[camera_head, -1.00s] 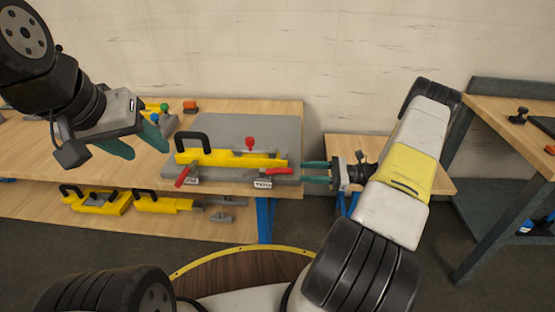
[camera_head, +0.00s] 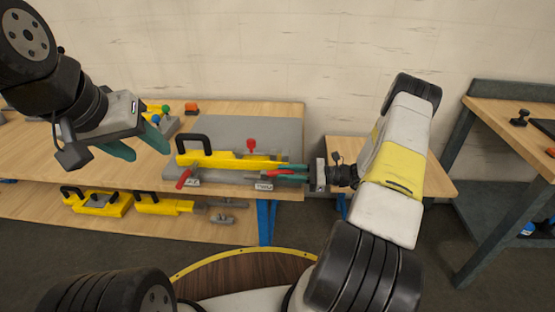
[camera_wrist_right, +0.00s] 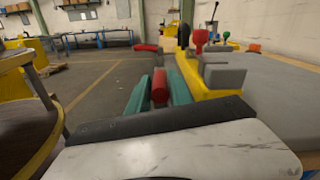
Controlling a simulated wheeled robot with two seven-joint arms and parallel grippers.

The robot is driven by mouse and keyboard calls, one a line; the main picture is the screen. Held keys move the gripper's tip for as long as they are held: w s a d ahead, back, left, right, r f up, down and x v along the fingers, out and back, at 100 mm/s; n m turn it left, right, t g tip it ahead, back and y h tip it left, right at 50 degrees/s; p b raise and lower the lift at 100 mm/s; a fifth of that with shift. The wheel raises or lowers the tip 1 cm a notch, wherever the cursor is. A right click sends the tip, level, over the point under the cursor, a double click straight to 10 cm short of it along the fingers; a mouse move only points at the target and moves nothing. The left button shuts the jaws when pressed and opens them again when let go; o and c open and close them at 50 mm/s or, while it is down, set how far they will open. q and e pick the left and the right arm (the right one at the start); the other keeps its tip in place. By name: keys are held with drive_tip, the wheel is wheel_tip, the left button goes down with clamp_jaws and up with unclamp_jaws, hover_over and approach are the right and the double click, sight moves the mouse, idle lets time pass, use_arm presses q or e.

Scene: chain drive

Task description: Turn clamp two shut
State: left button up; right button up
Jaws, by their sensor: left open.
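Clamp two's red handle (camera_head: 262,174) lies at the front right of the yellow fixture, above the plate marked TWO (camera_head: 264,187). My right gripper (camera_head: 286,173) reaches in from the right, with its teal fingers on either side of this handle. In the right wrist view the handle's red end (camera_wrist_right: 160,88) sits between the fingers (camera_wrist_right: 160,94); whether they press on it is unclear. Another red handle (camera_head: 183,178) points down and left at the front left. My left gripper (camera_head: 137,147) is open and empty, above the bench left of the fixture.
The yellow fixture bar (camera_head: 215,160) has a black grip (camera_head: 193,140) and a red-knobbed part (camera_head: 251,144), and sits on a grey plate (camera_head: 270,132). The lower shelf holds several yellow parts (camera_head: 98,203). A second bench (camera_head: 510,125) stands at the right.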

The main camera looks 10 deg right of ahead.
clamp_jaws()
idle(1.1)
